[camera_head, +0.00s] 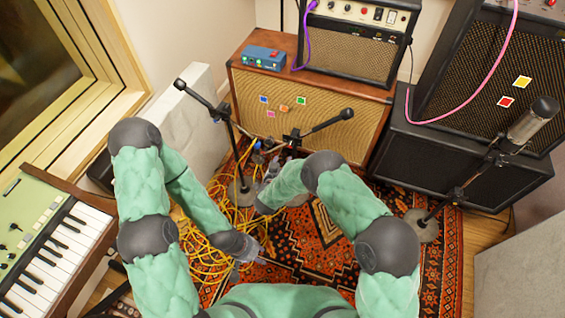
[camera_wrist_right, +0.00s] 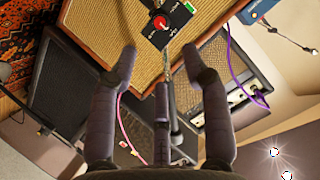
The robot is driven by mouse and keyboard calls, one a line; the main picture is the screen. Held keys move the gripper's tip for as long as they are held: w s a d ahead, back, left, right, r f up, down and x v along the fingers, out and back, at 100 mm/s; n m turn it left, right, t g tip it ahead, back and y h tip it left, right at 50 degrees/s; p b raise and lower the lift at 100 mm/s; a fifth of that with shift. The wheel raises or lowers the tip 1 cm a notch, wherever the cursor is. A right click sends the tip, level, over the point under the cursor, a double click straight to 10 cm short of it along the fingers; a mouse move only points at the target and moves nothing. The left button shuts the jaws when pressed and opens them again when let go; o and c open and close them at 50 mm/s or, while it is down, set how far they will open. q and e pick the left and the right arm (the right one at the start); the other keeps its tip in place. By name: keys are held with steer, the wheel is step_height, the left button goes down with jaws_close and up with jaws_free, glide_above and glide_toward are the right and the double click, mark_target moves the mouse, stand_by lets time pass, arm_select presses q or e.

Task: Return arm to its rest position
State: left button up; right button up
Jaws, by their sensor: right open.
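My two green padded arms with dark joints reach forward over the rug in the head view. My right gripper (camera_head: 268,176) is in front of the wide tan-grille speaker cabinet (camera_head: 330,118), near the foot of a mic stand. In the right wrist view my right gripper (camera_wrist_right: 160,62) has its fingers spread wide with nothing held between them. Beyond its fingertips is a small black box (camera_wrist_right: 165,28) with a red knob, apart from the fingers. My left gripper (camera_head: 252,257) hangs low over the rug beside yellow cables; its fingers are too small to judge.
Mic stands rise at left (camera_head: 222,112) and right (camera_head: 470,185). Tangled yellow cables (camera_head: 205,230) lie on the patterned rug (camera_head: 315,235). A keyboard (camera_head: 60,255) is at the left. Black cabinets (camera_head: 440,160) stand at the right. Open rug lies between my arms.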

steer(key=s+d+f+n+g+y+p, duration=0.2)
steer(key=s+d+f+g+y+p, duration=0.2)
steer(key=s+d+g, duration=0.5)
steer(key=s+d+r+n+g+y+p, duration=0.1)
steer(key=s+r+g, duration=0.1)
steer(key=s, duration=1)
steer(key=s+d+r+g+y+p, duration=0.1)
steer(key=s+d+r+g+p, duration=0.1)
steer(key=s, duration=1)
steer(key=shift+s+d+r+n+y, duration=0.2)
steer(key=shift+r+n+y, duration=0.1)
steer(key=shift+n+y, duration=0.1)
